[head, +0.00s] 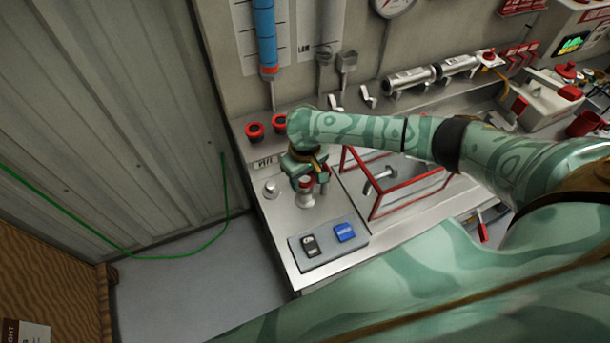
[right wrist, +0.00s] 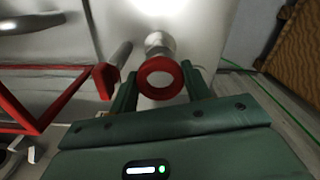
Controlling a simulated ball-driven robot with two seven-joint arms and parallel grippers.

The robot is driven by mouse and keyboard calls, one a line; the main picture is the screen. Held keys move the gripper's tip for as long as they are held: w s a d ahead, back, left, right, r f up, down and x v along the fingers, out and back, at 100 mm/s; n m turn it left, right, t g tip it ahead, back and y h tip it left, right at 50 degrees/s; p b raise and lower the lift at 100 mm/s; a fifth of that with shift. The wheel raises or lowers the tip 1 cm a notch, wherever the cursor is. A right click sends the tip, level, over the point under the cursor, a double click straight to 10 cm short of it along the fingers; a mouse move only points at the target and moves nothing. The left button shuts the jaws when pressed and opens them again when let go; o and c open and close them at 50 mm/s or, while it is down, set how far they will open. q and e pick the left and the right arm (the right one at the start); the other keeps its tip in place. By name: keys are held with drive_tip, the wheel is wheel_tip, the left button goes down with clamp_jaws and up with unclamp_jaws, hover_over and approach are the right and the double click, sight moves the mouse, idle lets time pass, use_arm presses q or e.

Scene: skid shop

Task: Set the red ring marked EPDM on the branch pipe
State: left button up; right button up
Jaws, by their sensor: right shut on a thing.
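My right gripper (head: 306,180) is shut on a red ring, which shows between the fingers in the right wrist view (right wrist: 160,92). The ring's hole looks pale. A short silver pipe stub (head: 306,201) stands on the steel bench directly below the gripper in the head view. In the right wrist view, a silver part (right wrist: 158,42) shows just beyond the ring. I cannot tell whether the ring is touching the stub or is above it. No EPDM marking is readable. My left gripper is not in view.
Two red round pieces (head: 255,130) stand at the bench's back left. A small silver knob (head: 270,188) is left of the stub. A red frame (head: 375,200) stands close on the right. A grey tray (head: 328,253) with a black and a blue item lies in front.

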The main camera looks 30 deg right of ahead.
drive_tip(key=shift+f, duration=0.2)
drive_tip(key=shift+f, duration=0.7)
drive_tip(key=shift+f, duration=0.35)
drive_tip(key=shift+f, duration=0.25)
drive_tip(key=shift+f, duration=0.4)
idle(0.7)
drive_tip(key=o, duration=0.9)
